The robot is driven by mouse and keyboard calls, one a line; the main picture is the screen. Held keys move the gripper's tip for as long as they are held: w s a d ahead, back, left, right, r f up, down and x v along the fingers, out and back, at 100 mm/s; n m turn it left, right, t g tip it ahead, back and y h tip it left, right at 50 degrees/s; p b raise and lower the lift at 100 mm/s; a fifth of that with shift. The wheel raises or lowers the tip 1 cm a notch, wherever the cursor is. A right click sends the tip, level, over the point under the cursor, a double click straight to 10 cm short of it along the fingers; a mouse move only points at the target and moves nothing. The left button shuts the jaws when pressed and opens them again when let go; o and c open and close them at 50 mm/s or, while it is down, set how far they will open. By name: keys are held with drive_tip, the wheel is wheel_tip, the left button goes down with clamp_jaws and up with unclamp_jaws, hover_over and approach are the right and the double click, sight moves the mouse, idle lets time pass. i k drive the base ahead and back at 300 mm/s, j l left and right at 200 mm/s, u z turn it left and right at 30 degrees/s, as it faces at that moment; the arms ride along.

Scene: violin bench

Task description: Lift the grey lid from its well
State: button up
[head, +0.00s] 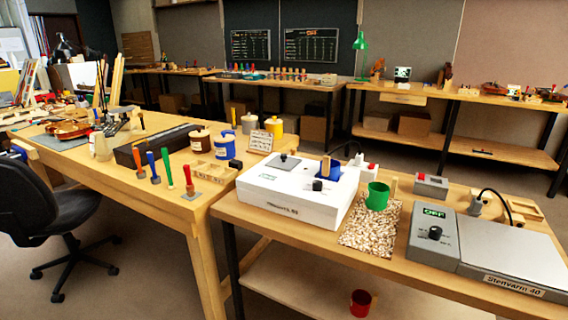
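The grey lid (284,163), a flat square plate with a small dark knob on top, lies on the top face of a white box-shaped warmer (335,213) on the near bench. It sits toward the back left of that face. The well beneath the lid is hidden. A blue pot (330,170) stands in the warmer to the right of the lid. My gripper is not in view.
A green mug (377,196) stands on a speckled mat (368,234) right of the warmer. A grey hot plate (511,259) is farther right. Upright coloured-handled tools (188,181) stand left on the adjoining bench. A red mug (360,302) is on the lower shelf.

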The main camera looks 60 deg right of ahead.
sight(282, 162)
drive_tip(key=i+z, duration=0.2)
drive_tip(key=z, duration=1.25)
drive_tip(key=i+j+z, duration=0.25)
drive_tip(key=z, duration=0.15)
drive_tip(key=i+j+z, duration=0.5)
drive_tip(key=j+z, duration=0.25)
drive_tip(key=i+j, duration=0.1)
drive_tip(key=j, duration=0.25)
drive_tip(key=i+j, duration=0.15)
drive_tip(key=j, duration=0.15)
drive_tip(key=i+j, duration=0.1)
drive_tip(key=j, duration=0.25)
drive_tip(key=i, duration=0.5)
